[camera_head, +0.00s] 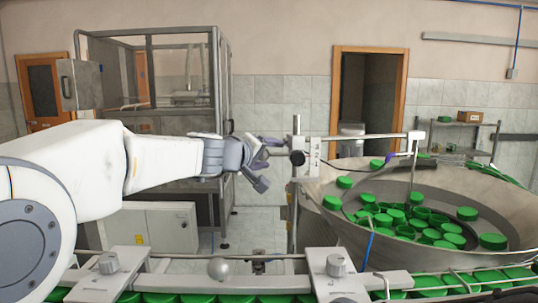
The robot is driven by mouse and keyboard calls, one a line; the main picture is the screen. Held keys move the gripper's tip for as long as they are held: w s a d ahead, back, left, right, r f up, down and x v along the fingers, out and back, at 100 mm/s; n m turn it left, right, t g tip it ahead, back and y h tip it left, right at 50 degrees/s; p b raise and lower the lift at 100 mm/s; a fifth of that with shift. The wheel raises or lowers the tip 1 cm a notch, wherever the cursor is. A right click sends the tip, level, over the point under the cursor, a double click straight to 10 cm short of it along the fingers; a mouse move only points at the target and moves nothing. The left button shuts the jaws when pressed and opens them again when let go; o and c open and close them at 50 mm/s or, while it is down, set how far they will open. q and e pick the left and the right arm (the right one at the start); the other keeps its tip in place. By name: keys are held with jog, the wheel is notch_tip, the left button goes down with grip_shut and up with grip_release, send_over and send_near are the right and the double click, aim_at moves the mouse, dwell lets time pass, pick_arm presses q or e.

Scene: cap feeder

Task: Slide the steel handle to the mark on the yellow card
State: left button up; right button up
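My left gripper (268,165) reaches in from the left at mid-height. Its two grey fingers are spread apart, and I see nothing held between them. Just right of the fingertips is a metal block (312,150) on an upright post, with a black knob (297,158); I cannot tell whether the fingers touch it. A steel horizontal rod (370,136) runs right from the block over the bowl. A round steel ball (218,268) is on the front rail; I cannot tell which part is the steel handle. I cannot make out a yellow card or its mark. My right gripper is out of view.
A large steel bowl (337,232) of green caps stands at right. A conveyor rail (180,283) with green caps below crosses the front, with knobbed brackets (338,265). A framed glass cabinet (220,100) stands behind my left arm.

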pick_arm(q)
grip_shut()
dwell(1.3)
